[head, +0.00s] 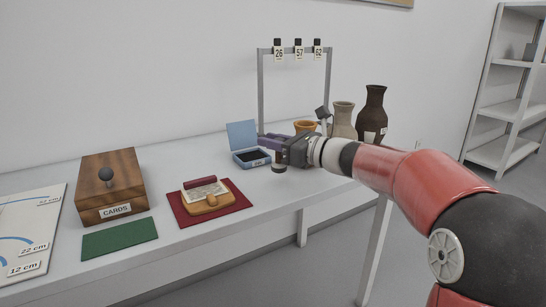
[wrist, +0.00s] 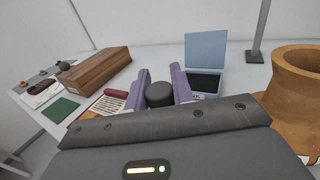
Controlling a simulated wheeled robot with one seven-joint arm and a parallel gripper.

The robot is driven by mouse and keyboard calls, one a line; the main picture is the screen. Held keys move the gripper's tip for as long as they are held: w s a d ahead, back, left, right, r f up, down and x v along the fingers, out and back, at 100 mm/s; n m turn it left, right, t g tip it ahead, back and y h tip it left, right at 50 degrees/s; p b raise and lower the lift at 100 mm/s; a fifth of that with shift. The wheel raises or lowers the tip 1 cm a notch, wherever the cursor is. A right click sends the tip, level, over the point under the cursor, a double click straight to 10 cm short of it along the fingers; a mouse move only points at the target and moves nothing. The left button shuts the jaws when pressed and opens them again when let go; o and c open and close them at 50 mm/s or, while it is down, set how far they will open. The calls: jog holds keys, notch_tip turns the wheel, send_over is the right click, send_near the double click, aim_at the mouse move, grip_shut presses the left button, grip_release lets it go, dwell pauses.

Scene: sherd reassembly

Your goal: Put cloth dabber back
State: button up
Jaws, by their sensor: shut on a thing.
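My gripper (wrist: 160,85) is shut on a dark, round-topped cylinder, which I take to be the cloth dabber (wrist: 159,97). It sits upright between the two purple fingers.
An orange pot (wrist: 297,85) stands close at the right in the wrist view. A grey vase (head: 343,118) and a dark jar (head: 373,110) stand behind my arm. A tag rack (head: 261,90), wooden CARDS box (head: 112,182), red mat (head: 236,204) and green mat (head: 120,239) share the table.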

jog(key=shift+f, duration=1.7)
jog(key=shift+f+b, duration=0.15)
jog(key=shift+b, duration=0.15)
jog(key=o, duration=1)
